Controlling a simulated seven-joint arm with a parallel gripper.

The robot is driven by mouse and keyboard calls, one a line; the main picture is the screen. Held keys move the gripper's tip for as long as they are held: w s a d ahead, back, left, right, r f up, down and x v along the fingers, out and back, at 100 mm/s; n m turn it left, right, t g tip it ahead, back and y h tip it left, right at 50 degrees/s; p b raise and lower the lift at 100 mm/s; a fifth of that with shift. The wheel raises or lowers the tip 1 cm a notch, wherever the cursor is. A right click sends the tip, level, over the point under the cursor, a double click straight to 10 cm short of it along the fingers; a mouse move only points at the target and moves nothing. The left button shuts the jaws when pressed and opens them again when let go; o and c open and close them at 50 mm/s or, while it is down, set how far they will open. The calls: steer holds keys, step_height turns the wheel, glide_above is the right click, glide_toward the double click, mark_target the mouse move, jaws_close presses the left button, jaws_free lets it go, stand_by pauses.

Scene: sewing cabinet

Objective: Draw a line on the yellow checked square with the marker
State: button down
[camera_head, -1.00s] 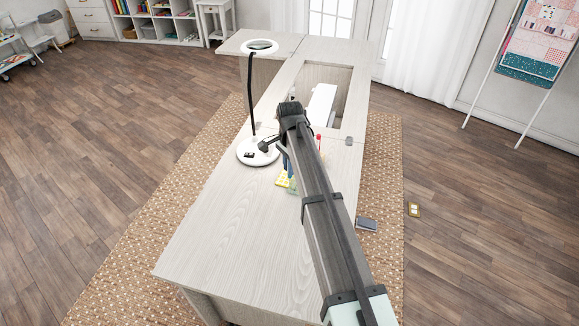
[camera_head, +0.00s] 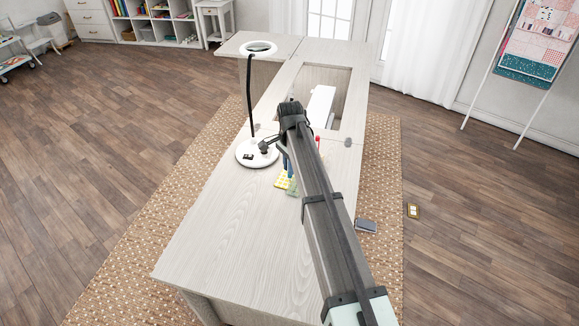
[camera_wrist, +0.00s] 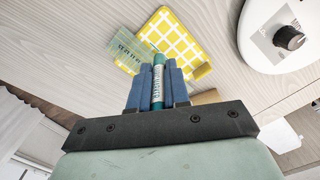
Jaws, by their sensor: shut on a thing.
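The yellow checked square (camera_wrist: 182,45) lies on the cabinet top. In the head view a small part of the yellow square (camera_head: 282,180) shows beside my arm. My gripper (camera_wrist: 157,75) is shut on the green marker (camera_wrist: 158,82), which stands between its blue fingers. The marker's far end points at the square's near left part; I cannot tell whether it touches. In the head view my gripper (camera_head: 287,165) is mostly behind my arm, and the marker is hidden there.
The white base of the magnifier lamp (camera_head: 257,154) stands close to the square; its knob (camera_wrist: 289,38) shows in the wrist view. A red-topped object (camera_head: 318,139) stands behind my arm. The near cabinet top (camera_head: 235,240) is clear. A dark book (camera_head: 366,226) lies beyond the right edge.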

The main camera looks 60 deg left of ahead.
steer(key=shift+w+a, duration=0.8)
steer(key=shift+w, duration=0.2)
steer(key=shift+w+a, duration=0.8)
steer(key=shift+w, duration=0.2)
stand_by(3.5)
steer(key=shift+r, duration=0.4)
stand_by(0.9)
steer(key=shift+r, duration=2.1)
